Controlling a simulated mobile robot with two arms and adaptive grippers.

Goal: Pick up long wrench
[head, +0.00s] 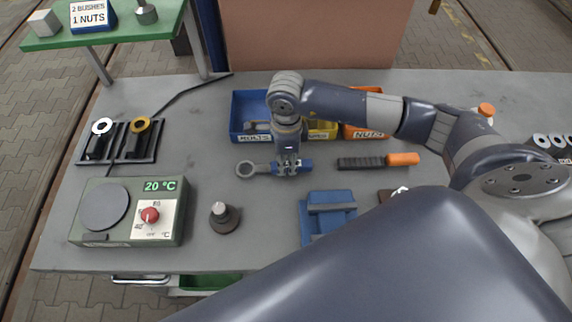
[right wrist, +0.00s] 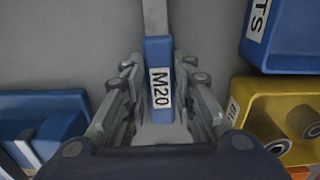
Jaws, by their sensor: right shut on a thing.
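A grey wrench (head: 247,170) with a ring end and a blue grip lies over the middle of the table in the head view. In the right wrist view its blue grip (right wrist: 158,75), labelled M20, is between the fingers and its grey shank runs up the picture. My right gripper (head: 288,167) points down and is shut on the blue grip; its fingers (right wrist: 160,100) stand on both sides of it. I cannot tell whether the wrench touches the table. My left gripper is not in view.
Blue (head: 240,132), yellow (head: 323,131) and orange (head: 368,132) bins stand just behind the wrench. An orange-ended tool (head: 402,159) lies to the right, a blue fixture (head: 327,213) in front. A heater unit (head: 125,215) and black rack (head: 85,148) are left.

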